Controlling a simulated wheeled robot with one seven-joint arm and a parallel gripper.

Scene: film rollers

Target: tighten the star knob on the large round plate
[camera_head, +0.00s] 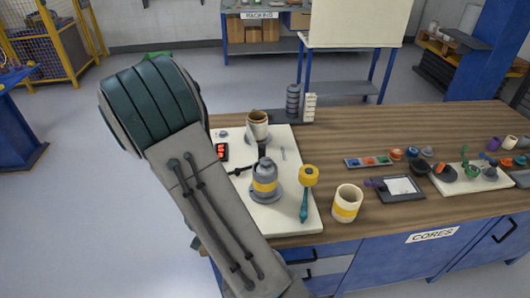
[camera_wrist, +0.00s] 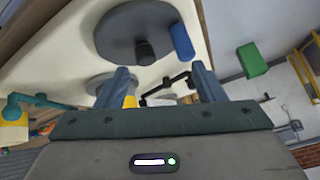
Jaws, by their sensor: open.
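In the wrist view, a large round grey plate (camera_wrist: 118,22) stands out from a pale board (camera_wrist: 75,62). A blue cylindrical grip (camera_wrist: 182,40) is near the plate's rim. My gripper (camera_wrist: 163,74) is open, with its two fingers apart and the plate and hub beyond the fingertips, not touched. A second, smaller grey disc (camera_wrist: 103,80) is partly hidden behind the left finger. In the head view my arm hides the gripper and the large plate.
In the head view, the pale board (camera_head: 312,220) lies on a wooden bench (camera_head: 345,130). It bears a grey yellow-banded part (camera_head: 264,180), a cream roll (camera_head: 257,125) and a teal-handled yellow roller (camera_head: 307,178). A cream-yellow cup (camera_head: 347,203) stands beside it. Black linkage (camera_wrist: 165,88) shows between the fingers.

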